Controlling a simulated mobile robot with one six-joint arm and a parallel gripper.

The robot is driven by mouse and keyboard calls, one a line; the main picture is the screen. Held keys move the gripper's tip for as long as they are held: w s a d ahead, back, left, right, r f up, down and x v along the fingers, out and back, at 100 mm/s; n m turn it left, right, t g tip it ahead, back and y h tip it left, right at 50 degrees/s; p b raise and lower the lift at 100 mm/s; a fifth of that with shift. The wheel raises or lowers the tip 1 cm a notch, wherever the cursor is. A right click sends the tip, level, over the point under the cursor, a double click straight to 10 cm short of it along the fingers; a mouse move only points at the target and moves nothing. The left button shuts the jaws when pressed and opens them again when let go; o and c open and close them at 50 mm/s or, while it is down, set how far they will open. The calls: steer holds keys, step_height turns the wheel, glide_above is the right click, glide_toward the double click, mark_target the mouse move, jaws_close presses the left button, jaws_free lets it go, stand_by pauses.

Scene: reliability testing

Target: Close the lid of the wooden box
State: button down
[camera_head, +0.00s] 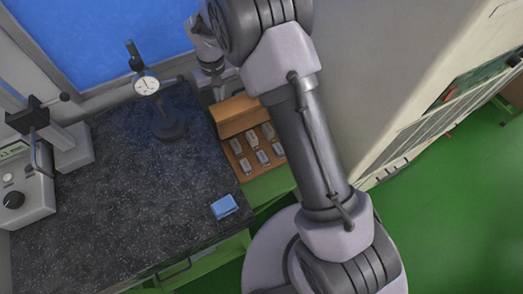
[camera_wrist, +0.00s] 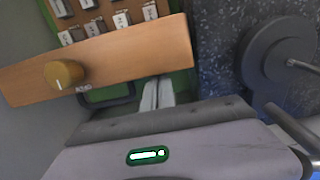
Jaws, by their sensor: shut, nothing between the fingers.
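The wooden box (camera_head: 240,168) sits at the right edge of the dark stone table in the head view, with several small metal pieces in its slots. Its lid (camera_head: 236,115) stands open at the far side of the box. The wrist view shows the lid (camera_wrist: 130,55) as a tilted wooden band with a round brass-coloured knob (camera_wrist: 63,75), and part of the box inside above it. My gripper (camera_wrist: 158,92) is shut and empty, its pale fingers close to the lid's edge; contact cannot be told. In the head view the gripper (camera_head: 218,92) is behind the lid, its tips hardly visible.
A dial gauge stand (camera_head: 168,125) stands left of the box; its round base (camera_wrist: 277,60) shows at right in the wrist view. A blue block (camera_head: 224,207) lies near the table's front edge. A grey instrument (camera_head: 25,185) stands at left. The table's middle is clear.

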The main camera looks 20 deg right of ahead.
mark_target(226, 108)
steer(key=shift+s+d+f+b, duration=0.15)
steer(key=shift+s+b, duration=0.15)
steer(key=shift+s, duration=0.5)
steer(key=shift+s+d+r+b, duration=0.1)
steer(key=shift+s+d+b, duration=0.2)
steer(key=shift+s, duration=0.45)
steer(key=shift+s+d+f+b, duration=0.1)
steer(key=shift+s+b, duration=0.25)
steer(key=shift+s, duration=0.45)
step_height(226, 108, up, 10)
steer(key=p, duration=0.7)
steer(key=shift+f, duration=0.4)
